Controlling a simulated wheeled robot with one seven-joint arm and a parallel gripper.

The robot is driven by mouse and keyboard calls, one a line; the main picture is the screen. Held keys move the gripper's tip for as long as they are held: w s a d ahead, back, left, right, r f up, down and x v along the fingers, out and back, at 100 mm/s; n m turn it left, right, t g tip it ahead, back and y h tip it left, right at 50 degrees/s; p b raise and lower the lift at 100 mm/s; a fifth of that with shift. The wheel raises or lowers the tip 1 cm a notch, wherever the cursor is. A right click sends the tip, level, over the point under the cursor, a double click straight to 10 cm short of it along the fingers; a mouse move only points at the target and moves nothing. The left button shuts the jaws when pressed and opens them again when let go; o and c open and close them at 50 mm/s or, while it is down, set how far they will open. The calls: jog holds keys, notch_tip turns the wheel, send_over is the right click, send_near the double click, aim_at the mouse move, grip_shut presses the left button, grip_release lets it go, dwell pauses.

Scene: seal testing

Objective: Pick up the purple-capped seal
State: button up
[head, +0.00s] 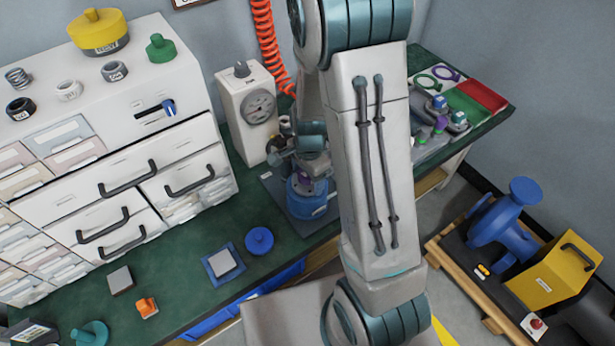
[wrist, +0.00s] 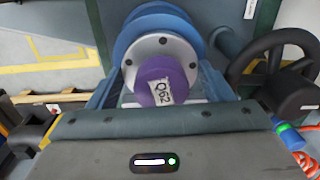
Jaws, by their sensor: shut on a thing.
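The purple-capped seal (wrist: 165,80) shows in the wrist view, its round cap bearing a white label that reads "Q62". It sits in front of the grey bolted flange of a blue round housing (wrist: 158,25). My gripper (wrist: 160,92) is shut on the seal, with a finger at either side of it. In the head view my gripper (head: 302,160) is low over the blue housing (head: 308,200) on the green bench, and a bit of purple shows there. My arm hides part of this spot. I cannot tell whether the seal is clear of the housing.
A grey holder (head: 440,120) with teal and purple caps stands by a red-and-green tray (head: 475,95) at the right. A white drawer cabinet (head: 130,130) and a gauge box (head: 250,110) stand left. A black handwheel (wrist: 275,65) is close right in the wrist view.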

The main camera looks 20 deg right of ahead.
jog(key=r, duration=0.4)
jog(key=shift+d, duration=0.4)
jog(key=s+d+r+p, duration=0.2)
jog(key=d+r+p, duration=0.3)
jog(key=d+r, duration=0.5)
jog(key=shift+s+d+r, duration=0.25)
jog(key=shift+s+r, duration=0.15)
jog(key=shift+r, duration=0.25)
